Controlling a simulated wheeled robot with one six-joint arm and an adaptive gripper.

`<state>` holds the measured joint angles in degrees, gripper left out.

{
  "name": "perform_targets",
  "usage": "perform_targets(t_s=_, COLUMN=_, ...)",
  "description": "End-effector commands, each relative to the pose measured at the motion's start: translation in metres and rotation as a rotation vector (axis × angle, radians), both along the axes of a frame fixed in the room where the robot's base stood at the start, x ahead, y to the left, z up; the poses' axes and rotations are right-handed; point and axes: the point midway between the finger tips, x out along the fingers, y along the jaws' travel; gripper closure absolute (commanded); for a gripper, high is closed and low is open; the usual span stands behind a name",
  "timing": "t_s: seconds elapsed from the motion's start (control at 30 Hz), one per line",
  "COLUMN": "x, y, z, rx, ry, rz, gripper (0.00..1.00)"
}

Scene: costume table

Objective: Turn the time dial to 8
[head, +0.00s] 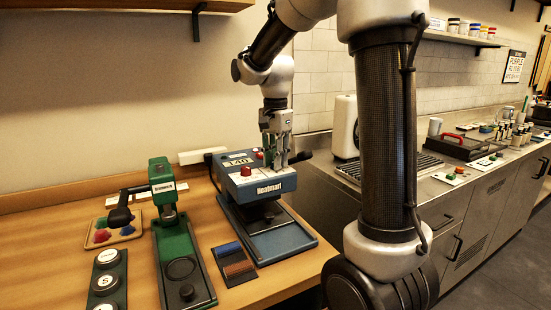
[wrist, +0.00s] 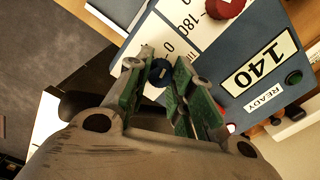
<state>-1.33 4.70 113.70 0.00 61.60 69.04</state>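The blue heat press (head: 265,184) stands on the wooden table, its sloped top carrying a "140" display and two knobs. A dark blue knob (wrist: 158,71), likely the time dial, sits between the green-padded fingers of my gripper (wrist: 160,74) in the wrist view. It about fills the gap, but I cannot tell whether both pads press on it. Its scale is mostly hidden by my fingers. A red knob (wrist: 224,7) sits by a "180" mark. In the head view my gripper (head: 276,166) points down over the right part of the press top.
The press's black lever (head: 300,157) sticks out close to the right of my gripper. A green press (head: 176,240) stands to the left, with blue and brown pieces (head: 232,260) between the two. A metal counter (head: 440,190) lies at the right.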

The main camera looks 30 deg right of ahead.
Motion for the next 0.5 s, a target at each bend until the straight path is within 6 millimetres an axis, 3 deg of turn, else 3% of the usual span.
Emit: perform_targets(t_s=0.5, x=0.0002, y=0.0001, z=0.0002, rx=0.0, ry=0.0, rz=0.118, gripper=1.0)
